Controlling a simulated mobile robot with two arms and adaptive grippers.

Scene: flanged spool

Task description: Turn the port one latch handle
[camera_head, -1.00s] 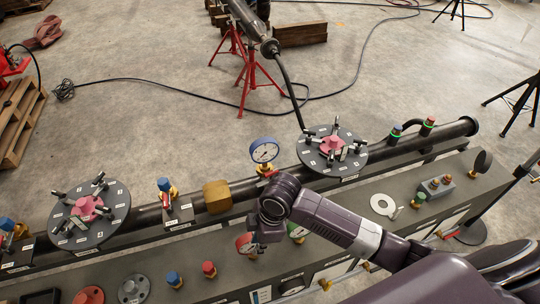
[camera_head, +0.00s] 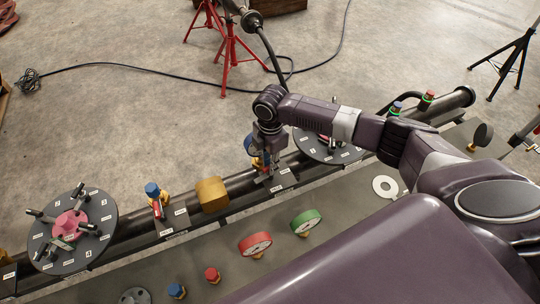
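A grey flanged disc (camera_head: 98,237) with a pink hub (camera_head: 70,225), black-tipped latch handles and small number labels lies at the left. A second such disc (camera_head: 345,154) is at the upper right, partly hidden behind my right arm. I cannot tell which latch belongs to port one. My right gripper (camera_head: 266,163) points down over the dark pipe between the discs, at a labelled mount and a blue-rimmed gauge that it largely hides. I cannot tell whether its fingers are open or shut, or touching anything. My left gripper is out of view.
A valve with a blue cap (camera_head: 152,189) and a brass block (camera_head: 212,194) sit on the pipe. A red gauge (camera_head: 255,243), a green gauge (camera_head: 305,221) and a white ring (camera_head: 385,187) are on the grey bench. Red stands (camera_head: 232,50) and a cable are on the floor behind.

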